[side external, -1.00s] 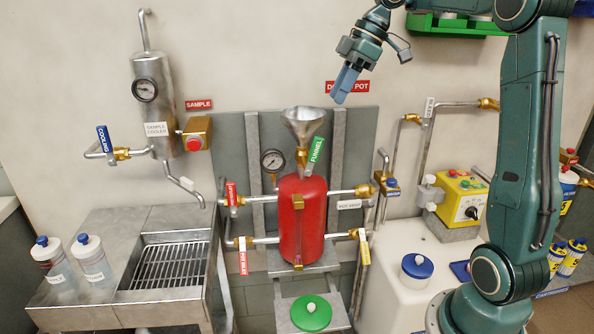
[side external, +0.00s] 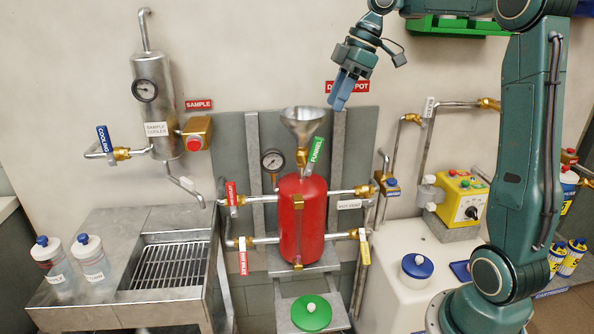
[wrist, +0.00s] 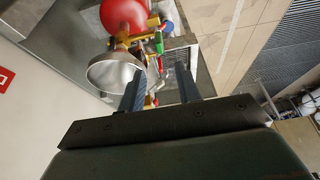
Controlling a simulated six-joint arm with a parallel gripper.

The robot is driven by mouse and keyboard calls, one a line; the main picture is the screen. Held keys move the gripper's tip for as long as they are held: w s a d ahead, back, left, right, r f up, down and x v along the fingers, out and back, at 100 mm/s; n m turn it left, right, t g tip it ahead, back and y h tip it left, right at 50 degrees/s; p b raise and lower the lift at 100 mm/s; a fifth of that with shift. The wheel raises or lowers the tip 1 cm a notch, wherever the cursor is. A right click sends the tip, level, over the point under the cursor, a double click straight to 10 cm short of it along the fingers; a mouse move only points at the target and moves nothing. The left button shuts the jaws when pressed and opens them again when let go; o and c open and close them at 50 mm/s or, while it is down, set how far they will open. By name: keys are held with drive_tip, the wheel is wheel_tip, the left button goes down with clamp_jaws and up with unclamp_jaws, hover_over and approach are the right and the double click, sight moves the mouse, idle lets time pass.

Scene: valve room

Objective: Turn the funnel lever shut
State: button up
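The funnel lever (side external: 316,152) is a green handle labelled FUNNEL, tilted up and right beside the brass valve (side external: 301,160) under the metal funnel (side external: 303,124). The valve sits on top of the red pot (side external: 303,225). In the wrist view the lever (wrist: 158,42) is a small green piece beyond the fingers, near the funnel (wrist: 112,75). My gripper (side external: 338,98) points down, above and right of the funnel in the side view, apart from the lever. Its two blue-grey fingers (wrist: 160,85) stand apart with nothing between them.
A pressure gauge (side external: 273,160) stands left of the funnel valve. Pipes with other levers flank the pot. A sample cooler (side external: 153,105) hangs left above a sink grate (side external: 172,266). A yellow control box (side external: 461,197) stands right. The wall space around my gripper looks clear.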

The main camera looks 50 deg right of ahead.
sight(317, 143)
drive_tip(key=shift+x, duration=5.85)
drive_tip(key=shift+c, duration=0.2)
clamp_jaws()
